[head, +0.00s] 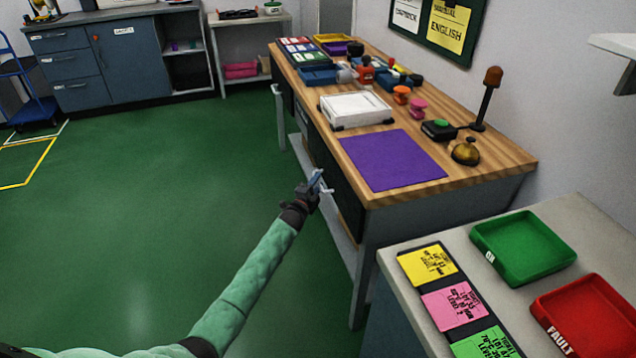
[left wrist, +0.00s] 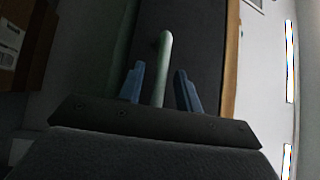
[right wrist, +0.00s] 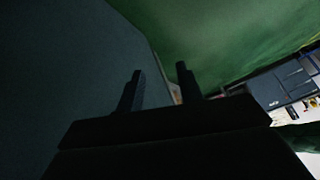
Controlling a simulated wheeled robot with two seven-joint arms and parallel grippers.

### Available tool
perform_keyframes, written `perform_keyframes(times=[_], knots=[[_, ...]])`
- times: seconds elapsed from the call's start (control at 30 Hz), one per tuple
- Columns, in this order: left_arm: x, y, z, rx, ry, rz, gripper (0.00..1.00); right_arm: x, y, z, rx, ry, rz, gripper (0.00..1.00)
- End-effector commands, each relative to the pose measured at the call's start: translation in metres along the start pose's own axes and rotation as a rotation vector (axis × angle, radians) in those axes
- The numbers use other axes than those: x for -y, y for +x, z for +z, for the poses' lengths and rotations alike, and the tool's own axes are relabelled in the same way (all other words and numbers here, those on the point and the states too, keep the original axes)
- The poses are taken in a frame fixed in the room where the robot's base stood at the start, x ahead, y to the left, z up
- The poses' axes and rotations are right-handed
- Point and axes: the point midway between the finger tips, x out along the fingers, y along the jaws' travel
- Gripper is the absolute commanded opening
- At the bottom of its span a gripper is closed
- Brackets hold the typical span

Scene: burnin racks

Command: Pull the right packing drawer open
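The right packing drawer has a dark front (head: 347,203) under the wooden workbench top, and it looks shut. My left gripper (head: 318,183) is at this front, with its blue fingers by the handle. In the left wrist view the pale bar handle (left wrist: 165,65) stands between the two open fingers (left wrist: 160,90), with a gap showing on each side. The dark drawer front (left wrist: 198,45) lies behind it. My right gripper (right wrist: 160,85) is open and empty in the right wrist view, beside a dark blue-grey surface. It is out of the head view.
The workbench (head: 455,175) carries a purple mat (head: 392,160), a white box (head: 355,109), stamps and a brass bell (head: 465,152). A grey side table (head: 590,225) with green (head: 523,250) and red (head: 590,318) trays stands at the near right. Green floor left of the bench is clear.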

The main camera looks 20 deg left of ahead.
Motion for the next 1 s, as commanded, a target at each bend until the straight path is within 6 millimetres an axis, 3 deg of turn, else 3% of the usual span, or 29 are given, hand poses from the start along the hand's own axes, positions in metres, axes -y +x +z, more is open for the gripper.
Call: perform_keyframes(times=[0.43, 0.47, 0.63, 1.0], knots=[[-0.0002, 0.0096, -0.0004, 0.0, -0.001, 0.0, 0.34, 0.0012, -0.0013, 0.0, 0.004, 0.0, -0.001, 0.36], [-0.0003, 0.0096, -0.0004, 0.0, 0.0, 0.001, 0.32, 0.0012, -0.0013, 0.0, 0.004, 0.0, -0.001, 0.36], [-0.0003, 0.0095, -0.0004, 0.0, 0.0, 0.001, 0.0, 0.0011, -0.0014, -0.0003, 0.003, 0.0, -0.001, 0.36], [0.001, 0.0044, 0.0045, 0.0, 0.001, 0.002, 0.0, 0.001, -0.0035, -0.0015, 0.007, 0.0, 0.0, 0.36]])
